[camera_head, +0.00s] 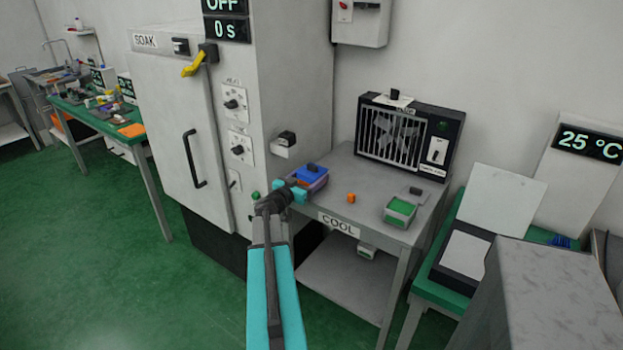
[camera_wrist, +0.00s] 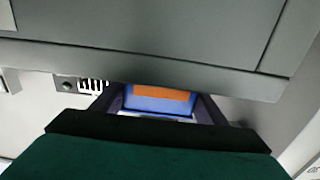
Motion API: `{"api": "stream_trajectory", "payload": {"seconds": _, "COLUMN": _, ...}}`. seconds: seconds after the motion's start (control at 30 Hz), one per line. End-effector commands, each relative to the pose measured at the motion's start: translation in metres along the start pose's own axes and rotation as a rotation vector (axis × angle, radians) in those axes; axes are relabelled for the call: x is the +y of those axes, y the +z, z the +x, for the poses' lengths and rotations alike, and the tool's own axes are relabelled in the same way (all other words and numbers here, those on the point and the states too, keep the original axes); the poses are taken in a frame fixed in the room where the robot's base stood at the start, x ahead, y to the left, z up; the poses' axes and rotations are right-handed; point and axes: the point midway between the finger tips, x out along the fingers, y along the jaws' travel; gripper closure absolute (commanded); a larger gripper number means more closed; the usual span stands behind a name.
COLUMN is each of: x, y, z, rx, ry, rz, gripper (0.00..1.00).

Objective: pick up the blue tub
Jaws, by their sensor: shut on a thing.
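The blue tub (camera_head: 318,184) shows in the head view at the left end of the grey table marked COOL, close to the tall cabinet. It has a blue part on top and something orange at its near side. My gripper (camera_head: 297,187) reaches it from the front left and is shut on it. In the wrist view the blue tub (camera_wrist: 158,104) lies between my two fingers, with an orange patch inside it. My gripper (camera_wrist: 157,110) hides part of its sides. I cannot tell whether the tub rests on the table or is just above it.
The grey table (camera_head: 345,205) also holds an orange block (camera_head: 351,198), a green tub (camera_head: 399,211) and a fan unit (camera_head: 408,137) at the back. The tall cabinet (camera_head: 165,125) stands close on the left. A grey block (camera_head: 550,290) stands at the front right.

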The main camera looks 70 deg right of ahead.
Motion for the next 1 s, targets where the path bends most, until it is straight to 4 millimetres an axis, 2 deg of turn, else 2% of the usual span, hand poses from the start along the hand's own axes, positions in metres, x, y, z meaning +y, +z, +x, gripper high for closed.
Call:
{"api": "stream_trajectory", "payload": {"seconds": 0.17, "x": 0.000, "y": -0.006, "z": 0.000, "rx": 0.002, "ry": 0.000, "rz": 0.000, "gripper": 0.60}}
{"api": "stream_trajectory", "payload": {"seconds": 0.37, "x": 0.000, "y": -0.021, "z": 0.000, "rx": 0.002, "ry": 0.000, "rz": 0.002, "gripper": 0.60}}
{"api": "stream_trajectory", "payload": {"seconds": 0.57, "x": 0.000, "y": -0.050, "z": -0.001, "rx": 0.003, "ry": 0.000, "rz": 0.003, "gripper": 0.60}}
{"api": "stream_trajectory", "payload": {"seconds": 1.0, "x": -0.001, "y": -0.131, "z": -0.001, "rx": 0.002, "ry": -0.001, "rz": 0.002, "gripper": 0.60}}
